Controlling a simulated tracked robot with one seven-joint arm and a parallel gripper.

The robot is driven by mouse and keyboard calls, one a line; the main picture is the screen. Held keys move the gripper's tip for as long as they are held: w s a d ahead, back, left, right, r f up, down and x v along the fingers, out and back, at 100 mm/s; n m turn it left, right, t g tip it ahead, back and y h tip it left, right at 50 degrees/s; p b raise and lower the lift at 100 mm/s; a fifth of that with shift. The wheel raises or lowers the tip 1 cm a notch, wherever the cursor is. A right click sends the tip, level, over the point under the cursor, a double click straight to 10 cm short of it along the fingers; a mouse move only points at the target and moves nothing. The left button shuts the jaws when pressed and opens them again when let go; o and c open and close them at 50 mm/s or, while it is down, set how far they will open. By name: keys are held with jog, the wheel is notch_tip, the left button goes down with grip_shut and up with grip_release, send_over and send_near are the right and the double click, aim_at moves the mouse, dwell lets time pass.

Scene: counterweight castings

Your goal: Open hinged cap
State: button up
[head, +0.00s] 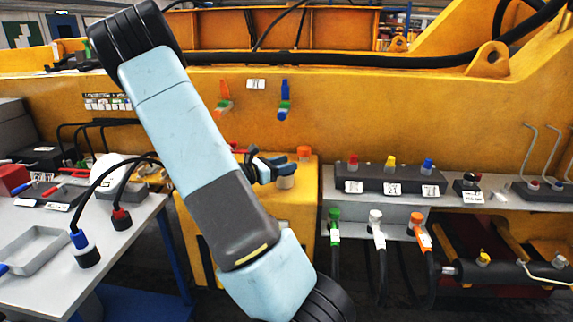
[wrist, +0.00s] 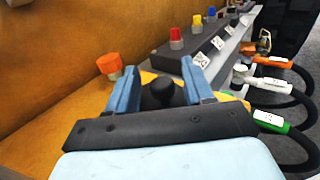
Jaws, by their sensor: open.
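My gripper (head: 278,168) is over the yellow box (head: 302,215) in the middle of the head view. Its two blue fingers are spread apart, and they show in the wrist view (wrist: 160,70). A dark rounded knob or cap (wrist: 159,92) shows between the fingers in the wrist view, with a gap on each side. I cannot make out a hinge. An orange cap (wrist: 110,65) sits on the box left of the fingers.
A grey shelf (head: 480,208) at the right carries red, yellow and blue caps on a dark block (head: 385,178). Green, white and orange plugs hang on cables below it. A grey table (head: 130,250) with cables and a tray is at the left. A yellow wall stands behind.

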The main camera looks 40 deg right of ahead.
jog(key=shift+c, duration=0.4)
grip_shut()
